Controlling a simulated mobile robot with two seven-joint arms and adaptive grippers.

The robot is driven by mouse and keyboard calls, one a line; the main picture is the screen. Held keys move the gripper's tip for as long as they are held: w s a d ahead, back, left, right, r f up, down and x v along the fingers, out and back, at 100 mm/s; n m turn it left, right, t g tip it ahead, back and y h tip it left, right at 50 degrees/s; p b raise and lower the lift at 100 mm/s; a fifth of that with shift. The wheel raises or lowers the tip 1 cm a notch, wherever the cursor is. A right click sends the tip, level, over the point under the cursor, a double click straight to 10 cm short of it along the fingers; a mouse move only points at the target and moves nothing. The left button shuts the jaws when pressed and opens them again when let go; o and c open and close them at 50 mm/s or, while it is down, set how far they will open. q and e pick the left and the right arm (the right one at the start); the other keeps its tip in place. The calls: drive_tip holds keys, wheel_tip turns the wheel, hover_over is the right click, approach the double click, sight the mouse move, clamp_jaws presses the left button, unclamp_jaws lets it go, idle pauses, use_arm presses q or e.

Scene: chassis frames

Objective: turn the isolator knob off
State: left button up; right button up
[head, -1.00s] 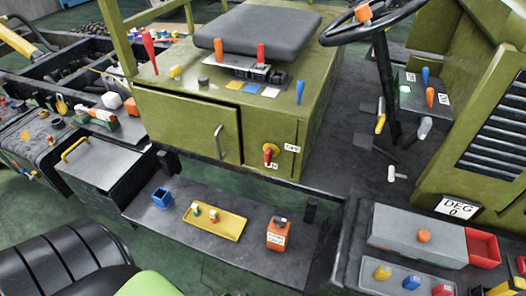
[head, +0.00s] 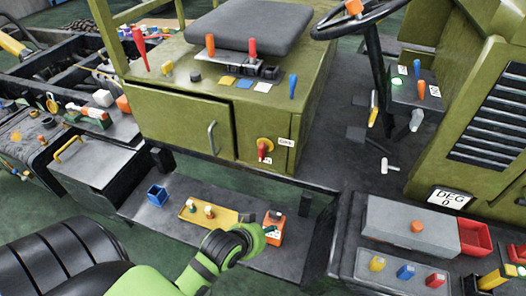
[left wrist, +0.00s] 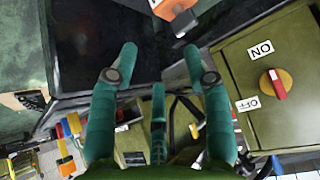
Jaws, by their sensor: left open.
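The isolator knob (head: 264,148) has a red handle on a yellow disc, on the front of the olive green cabinet (head: 180,122). Its handle points down toward the ON label, with the OFF label at its right. In the left wrist view the knob (left wrist: 274,84) is at the right, its labels upside down. My left gripper (head: 258,236) is in front of the cabinet, below the knob and apart from it. In the left wrist view the left gripper (left wrist: 160,58) has its teal fingers spread, with nothing between them. My right gripper is not in view.
An orange box (head: 274,232) stands right by my left gripper on the dark step. A yellow tray (head: 225,215) and a blue open box (head: 157,193) are to its left. A grey case (head: 408,222) and red bin (head: 474,238) are at right. The cabinet front by the knob looks clear.

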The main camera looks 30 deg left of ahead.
sight(262, 154)
use_arm(q)
drive_tip(key=w+a+r+n+t+y, duration=0.1)
drive_tip(key=w+a+r+t, duration=0.1)
drive_tip(key=w+a+t, duration=0.1)
drive_tip(key=w+a+r+n+t+y, duration=0.1)
drive_tip(key=w+a+r+t+y, duration=0.1)
drive_tip(key=w, duration=0.4)
drive_tip(key=w+a+r+n+t+y, duration=0.1)
drive_tip(key=w+a+r+n+t, duration=0.1)
drive_tip(key=w+a+t, duration=0.2)
drive_tip(key=shift+w+a+r+y, duration=0.15)
drive_tip(key=shift+w+a, duration=0.15)
drive_tip(key=shift+a, duration=0.35)
drive_tip(key=shift+w+a+y, duration=0.15)
drive_tip(key=shift+w+a, duration=0.1)
drive_tip(key=shift+a, duration=0.4)
drive_tip(key=p+x, duration=0.1)
drive_tip(key=x, duration=0.5)
drive_tip(key=shift+w, duration=0.3)
clamp_jaws()
